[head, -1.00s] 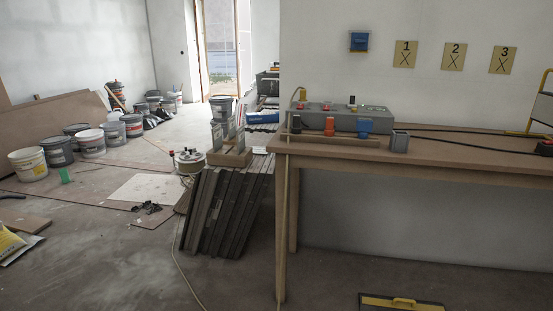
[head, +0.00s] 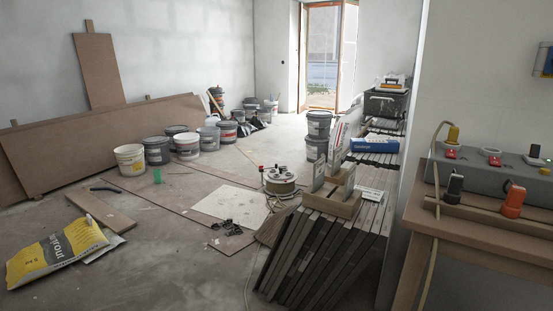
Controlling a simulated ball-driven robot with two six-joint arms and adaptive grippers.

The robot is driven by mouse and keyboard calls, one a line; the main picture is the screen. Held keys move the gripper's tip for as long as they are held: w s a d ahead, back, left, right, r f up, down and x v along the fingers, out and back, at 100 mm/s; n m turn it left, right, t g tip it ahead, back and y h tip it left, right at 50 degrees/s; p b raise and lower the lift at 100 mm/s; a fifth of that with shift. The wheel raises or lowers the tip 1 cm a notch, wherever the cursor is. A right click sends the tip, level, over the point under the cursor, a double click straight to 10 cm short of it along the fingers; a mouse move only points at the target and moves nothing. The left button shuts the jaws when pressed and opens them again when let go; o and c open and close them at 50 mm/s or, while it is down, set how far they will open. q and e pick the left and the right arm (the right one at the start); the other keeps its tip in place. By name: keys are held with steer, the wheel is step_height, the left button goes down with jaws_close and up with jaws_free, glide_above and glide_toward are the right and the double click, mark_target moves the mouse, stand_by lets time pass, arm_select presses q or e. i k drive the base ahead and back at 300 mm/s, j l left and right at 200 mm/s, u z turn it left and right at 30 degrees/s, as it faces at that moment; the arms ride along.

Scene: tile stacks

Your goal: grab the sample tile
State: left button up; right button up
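A wooden block (head: 330,204) sits on top of a row of dark, tilted tiles (head: 318,250) right of centre. Several thin pale grey upright pieces (head: 318,175) stand in or at the block; I cannot tell which of them, if any, is the sample tile. A small white label or card (head: 370,194) lies beside the block on the dark tiles. Neither of my grippers shows in the head view.
A wooden bench (head: 432,225) with a grey control box (head: 480,177) stands at right. A cable reel (head: 279,181) and white sheet (head: 229,203) lie left of the tiles. Buckets (head: 188,146) line the back left; a yellow bag (head: 55,251) lies front left.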

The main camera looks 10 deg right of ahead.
mark_target(337, 152)
steer(key=i+j+u, duration=0.1)
steer(key=i+u, duration=0.25)
steer(key=i, duration=0.15)
steer(key=i+u, duration=0.3)
steer(key=i, duration=0.2)
steer(key=i+j+z, duration=0.1)
steer(key=i+z, duration=0.3)
steer(key=i+j+z, duration=0.35)
steer(key=i, duration=0.2)
steer(key=l, duration=0.1)
